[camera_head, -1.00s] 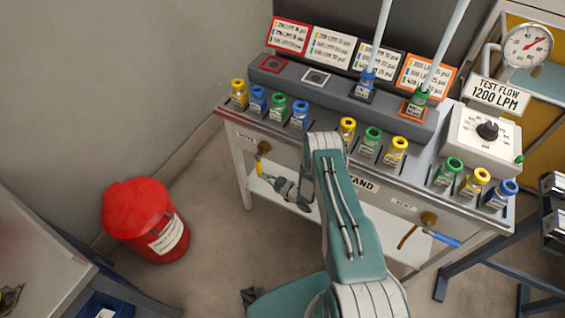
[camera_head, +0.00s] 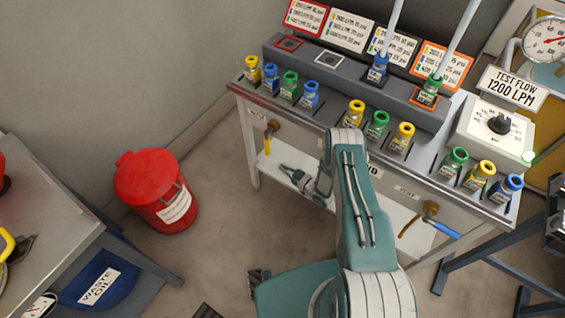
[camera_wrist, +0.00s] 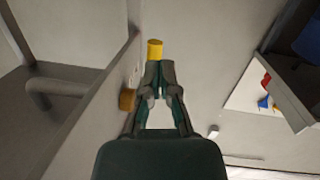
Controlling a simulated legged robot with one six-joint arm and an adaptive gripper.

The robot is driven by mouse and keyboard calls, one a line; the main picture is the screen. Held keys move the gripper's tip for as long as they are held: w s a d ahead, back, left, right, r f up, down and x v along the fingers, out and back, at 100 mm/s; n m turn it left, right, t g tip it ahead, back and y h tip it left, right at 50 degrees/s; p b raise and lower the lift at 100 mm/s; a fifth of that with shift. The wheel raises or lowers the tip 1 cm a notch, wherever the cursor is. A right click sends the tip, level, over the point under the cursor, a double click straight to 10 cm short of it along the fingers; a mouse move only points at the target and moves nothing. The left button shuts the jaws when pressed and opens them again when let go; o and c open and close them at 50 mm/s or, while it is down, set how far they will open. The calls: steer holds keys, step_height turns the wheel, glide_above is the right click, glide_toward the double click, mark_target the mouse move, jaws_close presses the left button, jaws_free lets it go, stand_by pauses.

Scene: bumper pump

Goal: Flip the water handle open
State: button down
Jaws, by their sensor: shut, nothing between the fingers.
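Two valves are on the front of the test stand. The right one has a blue handle (camera_head: 445,230) on a brass body, pointing right. My gripper (camera_head: 286,169) is below and slightly right of the left valve in the head view. In the wrist view my gripper (camera_wrist: 160,68) is shut and empty, its tips just below the yellow handle end (camera_wrist: 155,49) in the picture. I cannot tell whether they touch. A brass part (camera_wrist: 127,100) is left of the fingers.
The test stand (camera_head: 240,105) carries several coloured fittings, a gauge (camera_head: 547,40) and a dial box (camera_head: 497,130). Its lower white shelf (camera_head: 400,222) is behind my arm. A red bin (camera_head: 148,180) and a workbench (camera_head: 45,225) stand left, with open floor between.

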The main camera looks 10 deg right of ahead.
steer(key=s+d+f, duration=0.2)
steer(key=s+f, duration=0.2)
steer(key=shift+d+f, duration=0.3)
steer(key=shift+f, duration=0.1)
steer(key=shift+s+d, duration=0.1)
steer(key=shift+d, duration=0.05)
